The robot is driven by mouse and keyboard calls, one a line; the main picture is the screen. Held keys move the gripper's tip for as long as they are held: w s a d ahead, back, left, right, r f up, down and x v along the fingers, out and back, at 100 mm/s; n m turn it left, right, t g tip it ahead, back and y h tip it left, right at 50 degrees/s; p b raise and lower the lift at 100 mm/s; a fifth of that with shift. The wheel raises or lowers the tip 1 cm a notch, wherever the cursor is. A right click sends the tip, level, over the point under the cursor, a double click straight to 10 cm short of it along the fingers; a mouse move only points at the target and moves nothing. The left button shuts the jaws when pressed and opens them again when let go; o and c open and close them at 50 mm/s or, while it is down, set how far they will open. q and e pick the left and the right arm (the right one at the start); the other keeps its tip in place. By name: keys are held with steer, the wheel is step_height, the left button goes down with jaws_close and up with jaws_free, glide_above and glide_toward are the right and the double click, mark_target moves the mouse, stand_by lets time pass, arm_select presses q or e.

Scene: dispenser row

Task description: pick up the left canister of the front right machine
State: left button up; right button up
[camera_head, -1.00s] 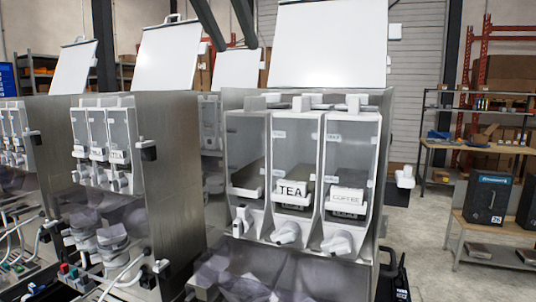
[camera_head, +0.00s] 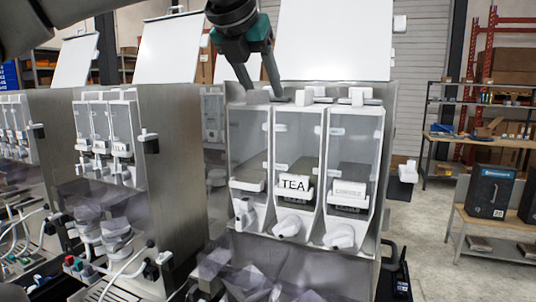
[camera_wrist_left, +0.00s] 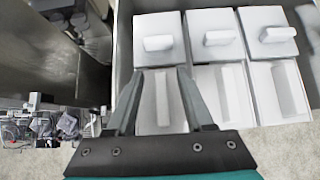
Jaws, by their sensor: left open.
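The front right machine (camera_head: 223,180) has three clear-fronted canisters side by side. The left canister (camera_head: 248,150) has a pale body and a white spout below; the middle one (camera_head: 293,150) carries a TEA label. My left gripper (camera_head: 263,88) comes down from above, its fingers open at the top of the left canister, covering part of its lid. In the left wrist view the open fingers (camera_wrist_left: 160,72) lie either side of a white upright ridge (camera_wrist_left: 162,100) on the leftmost lid; contact cannot be told. My right gripper is not in view.
The right canister (camera_head: 351,160) stands close beside the middle one. The machine's raised white panel (camera_head: 335,40) is just behind the canisters. Another similar machine (camera_head: 110,140) stands to the left. A shelf and benches (camera_head: 485,200) are at the right, past open floor.

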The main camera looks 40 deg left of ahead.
arm_select(q)
jaws_close()
stand_by(0.3)
stand_by(1.0)
steer(key=shift+r, duration=0.15)
